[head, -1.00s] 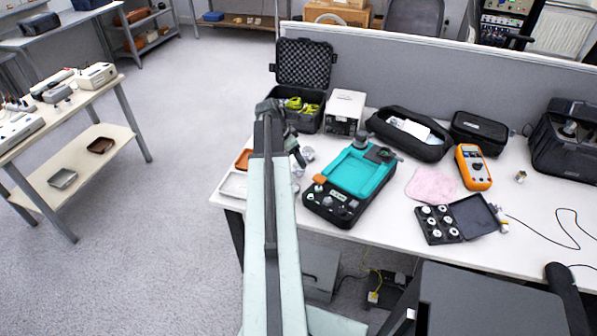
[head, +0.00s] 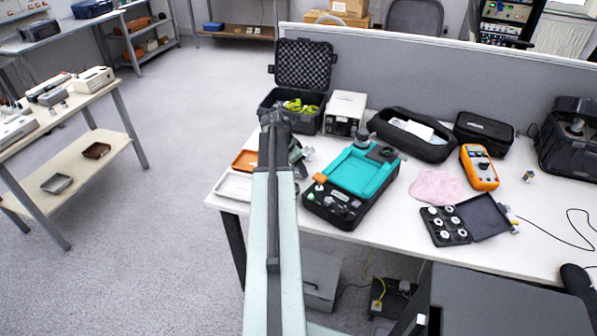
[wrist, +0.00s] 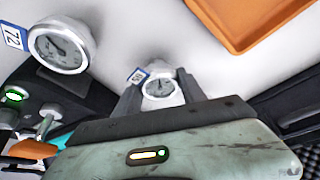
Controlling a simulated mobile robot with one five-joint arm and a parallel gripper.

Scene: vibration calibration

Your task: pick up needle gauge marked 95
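My gripper (wrist: 160,94) is low over the bench, with one finger on each side of a small white round gauge (wrist: 159,87). I cannot tell whether the fingers touch it. The gauge has a dark needle and a blue-and-white tag too small to read; its lower part is hidden behind my gripper. A second, larger-looking gauge (wrist: 60,47) at upper left in the wrist view has a blue tag reading 72. In the head view, a gauge (head: 308,153) shows just right of my gripper (head: 298,165), whose fingers are hard to make out. No 95 is readable.
An orange tray (head: 245,160) and a white tray (head: 234,185) lie left of my arm. The teal-topped black calibrator (head: 335,211) stands close on the right. An open black case (head: 292,122) and a white box (head: 345,113) stand behind.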

